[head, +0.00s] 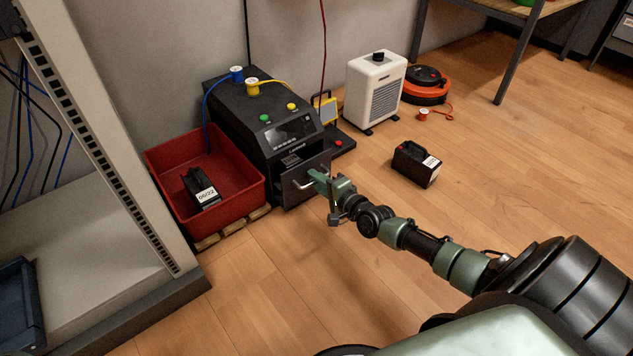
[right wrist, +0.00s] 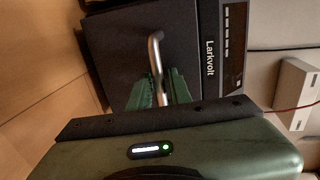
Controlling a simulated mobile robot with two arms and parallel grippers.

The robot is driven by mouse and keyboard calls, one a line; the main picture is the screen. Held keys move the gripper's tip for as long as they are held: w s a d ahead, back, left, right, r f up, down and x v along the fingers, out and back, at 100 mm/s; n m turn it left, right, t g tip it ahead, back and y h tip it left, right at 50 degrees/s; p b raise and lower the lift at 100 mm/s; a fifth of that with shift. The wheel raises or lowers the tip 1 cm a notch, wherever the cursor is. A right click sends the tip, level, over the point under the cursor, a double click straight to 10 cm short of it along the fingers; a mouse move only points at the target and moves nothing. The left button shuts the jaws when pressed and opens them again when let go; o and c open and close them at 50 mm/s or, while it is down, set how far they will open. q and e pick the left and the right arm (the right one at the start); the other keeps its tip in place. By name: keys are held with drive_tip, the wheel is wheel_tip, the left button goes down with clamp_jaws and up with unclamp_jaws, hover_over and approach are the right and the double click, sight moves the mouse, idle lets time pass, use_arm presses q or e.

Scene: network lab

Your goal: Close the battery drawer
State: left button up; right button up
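The black battery cabinet (head: 258,115) stands against the wall, marked "Larkvolt" in the right wrist view (right wrist: 209,58). Its low battery drawer (head: 291,190) has a dark front and seems to stick out a little, with a dark gap above it. A silver bar handle (right wrist: 155,50) is on the drawer front. My right gripper (head: 316,180) is at this handle. In the right wrist view its green fingers (right wrist: 159,88) lie close on both sides of the bar and look shut on it. The drawer's inside is mostly hidden. My left gripper is not in view.
A red bin (head: 165,155) holding a black battery (head: 201,188) stands left of the cabinet on a wooden pallet. Another battery (head: 416,164) sits on the floor to the right. A rack (head: 110,150) borders the left.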

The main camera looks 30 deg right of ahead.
clamp_jaws()
idle(1.2)
drive_tip(key=shift+a, duration=0.1)
